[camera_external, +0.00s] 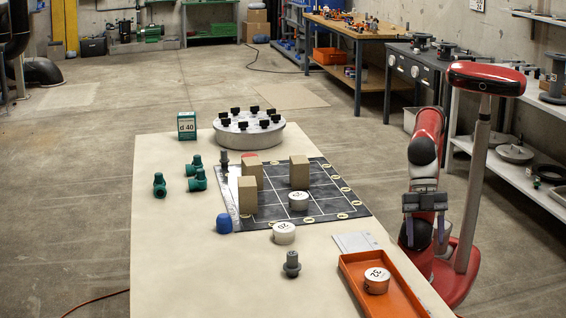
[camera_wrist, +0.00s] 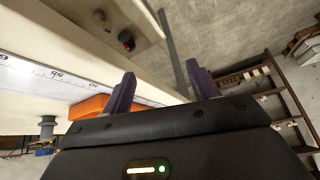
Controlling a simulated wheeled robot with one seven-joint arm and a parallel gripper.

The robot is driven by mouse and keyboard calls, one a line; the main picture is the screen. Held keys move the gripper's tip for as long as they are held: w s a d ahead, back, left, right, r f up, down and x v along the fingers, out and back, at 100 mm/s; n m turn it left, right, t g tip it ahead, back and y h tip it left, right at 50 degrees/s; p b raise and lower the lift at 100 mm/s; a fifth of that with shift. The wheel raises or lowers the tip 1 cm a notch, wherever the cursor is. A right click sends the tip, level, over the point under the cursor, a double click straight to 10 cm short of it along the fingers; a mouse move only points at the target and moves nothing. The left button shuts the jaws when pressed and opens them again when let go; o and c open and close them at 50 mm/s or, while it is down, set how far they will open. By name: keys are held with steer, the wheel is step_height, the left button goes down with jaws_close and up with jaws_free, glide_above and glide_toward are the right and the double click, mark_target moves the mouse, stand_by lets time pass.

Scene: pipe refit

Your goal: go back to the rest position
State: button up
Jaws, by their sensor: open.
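My gripper (camera_external: 425,222) is to the right of the table, beside its right edge, with my red arm (camera_external: 423,150) folded upright by my column. In the wrist view my gripper (camera_wrist: 161,88) shows two dark purple fingers spread apart with nothing between them. It is open and empty. It touches no object on the table that I can see.
The cream table (camera_external: 165,265) holds a black gridded mat (camera_external: 265,208) with wooden blocks, green fittings (camera_external: 197,180), a blue cap (camera_external: 223,222), a grey fitting (camera_external: 291,264) and a round grey carousel (camera_external: 249,132). An orange tray (camera_external: 402,300) holding a white disc (camera_external: 377,280) is nearest my gripper.

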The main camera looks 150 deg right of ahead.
steer(key=s+d+f+m+h, duration=0.1)
steer(key=s+d+f+m, duration=0.1)
steer(key=s+d+f, duration=0.3)
steer(key=s+d+f+m+h+p, duration=0.1)
steer(key=s+d+f, duration=0.5)
steer(key=s, duration=0.6)
steer(key=shift+s+d+f+m+h, duration=0.15)
steer(key=shift+d+f+m+h, duration=0.15)
steer(key=shift+d+m+h, duration=0.6)
steer(key=shift+d+m, duration=0.1)
steer(key=shift+m, duration=0.2)
